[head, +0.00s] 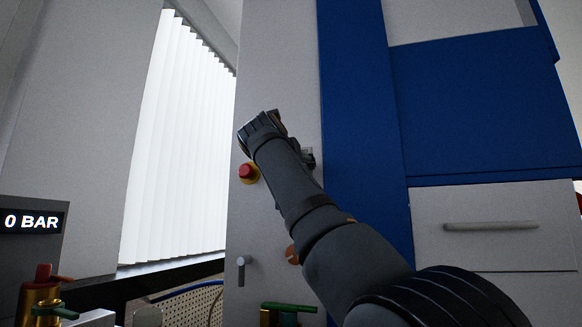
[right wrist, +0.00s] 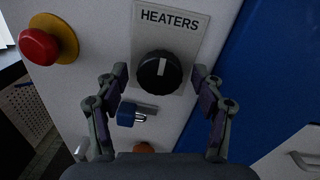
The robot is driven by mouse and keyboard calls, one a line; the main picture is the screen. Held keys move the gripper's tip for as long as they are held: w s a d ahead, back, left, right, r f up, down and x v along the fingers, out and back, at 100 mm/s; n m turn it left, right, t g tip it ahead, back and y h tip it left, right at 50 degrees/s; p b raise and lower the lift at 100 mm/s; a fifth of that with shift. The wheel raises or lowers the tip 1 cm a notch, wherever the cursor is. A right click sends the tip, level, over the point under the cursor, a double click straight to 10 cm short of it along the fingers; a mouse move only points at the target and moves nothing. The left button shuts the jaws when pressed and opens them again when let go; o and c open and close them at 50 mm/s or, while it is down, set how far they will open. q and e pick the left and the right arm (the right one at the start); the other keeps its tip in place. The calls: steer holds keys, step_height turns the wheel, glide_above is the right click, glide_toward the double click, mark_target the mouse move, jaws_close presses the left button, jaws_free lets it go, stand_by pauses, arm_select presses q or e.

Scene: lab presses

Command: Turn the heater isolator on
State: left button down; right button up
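In the right wrist view, a round black knob (right wrist: 158,72) sits on a pale plate marked HEATERS (right wrist: 170,20), with its white pointer line upright. A blue padlock (right wrist: 131,115) hangs just below the knob. My right gripper (right wrist: 160,78) is open, with one finger on each side of the knob and a visible gap to it on both sides. In the head view, my right gripper (head: 262,124) is in front of the pale cabinet panel and hides the knob. My left gripper is not in view.
A red emergency button on a yellow base (head: 248,173) is just left of my right arm; it also shows in the right wrist view (right wrist: 38,46). A blue panel (head: 360,90) stands to the right. A display reading 0 BAR (head: 32,221) and valves stand at lower left.

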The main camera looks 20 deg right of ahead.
steer(key=c, duration=1.1)
